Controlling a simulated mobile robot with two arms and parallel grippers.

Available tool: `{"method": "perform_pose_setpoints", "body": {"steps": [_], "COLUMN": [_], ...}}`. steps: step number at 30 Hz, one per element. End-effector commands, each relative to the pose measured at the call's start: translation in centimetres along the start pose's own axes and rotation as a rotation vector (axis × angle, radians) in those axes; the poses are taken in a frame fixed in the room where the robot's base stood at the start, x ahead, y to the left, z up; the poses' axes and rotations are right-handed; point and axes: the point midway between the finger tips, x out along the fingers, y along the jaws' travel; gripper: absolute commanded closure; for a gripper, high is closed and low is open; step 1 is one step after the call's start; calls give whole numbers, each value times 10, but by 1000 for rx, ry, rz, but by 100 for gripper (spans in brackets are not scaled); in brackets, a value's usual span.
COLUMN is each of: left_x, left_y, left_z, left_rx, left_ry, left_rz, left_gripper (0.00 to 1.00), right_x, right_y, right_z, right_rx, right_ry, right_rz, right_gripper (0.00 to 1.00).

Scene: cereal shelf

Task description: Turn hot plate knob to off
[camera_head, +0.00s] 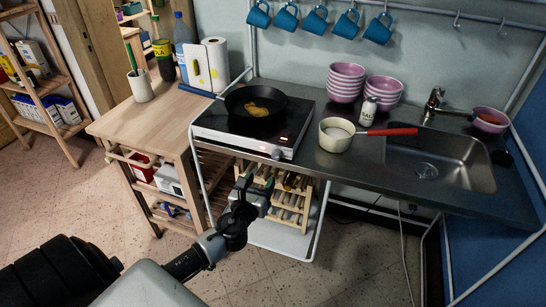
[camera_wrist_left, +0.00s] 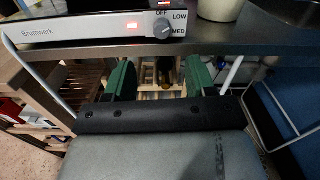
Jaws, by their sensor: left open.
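The hot plate (camera_head: 215,128) sits on the counter with a black pan (camera_head: 243,113) on it. Its small grey knob (camera_head: 277,154) is on the front panel at the right. In the left wrist view the knob (camera_wrist_left: 163,28) is ringed by the words OFF, LOW and MED; I cannot tell exactly where it points. Red lights glow on the panel. My left gripper (camera_head: 258,186) is below and in front of the knob, apart from it. In the left wrist view its green fingers (camera_wrist_left: 160,78) are spread and empty. My right gripper is not in view.
A white pot (camera_head: 335,138) with a red handle stands right of the hot plate. The counter edge (camera_wrist_left: 240,47) lies just beyond the fingers. A wooden rack (camera_head: 287,195) with bottles is under the counter. A wooden cart (camera_head: 135,115) stands at the left.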

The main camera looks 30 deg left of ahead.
Motion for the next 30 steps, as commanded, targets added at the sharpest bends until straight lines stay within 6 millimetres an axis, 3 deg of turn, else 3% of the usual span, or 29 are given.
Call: {"method": "perform_pose_setpoints", "body": {"steps": [16, 21, 30], "left_x": [90, 101, 103], "left_y": [0, 0, 0], "left_z": [-1, -1, -2], "left_rx": [-3, -5, -5], "left_ry": [2, 2, 4], "left_rz": [0, 0, -1], "left_gripper": [44, 44, 46], "right_x": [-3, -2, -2], "right_y": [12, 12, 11], "right_z": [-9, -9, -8], "right_rx": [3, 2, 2], "right_ry": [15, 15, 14], "right_rz": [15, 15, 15], "right_gripper": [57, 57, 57]}}
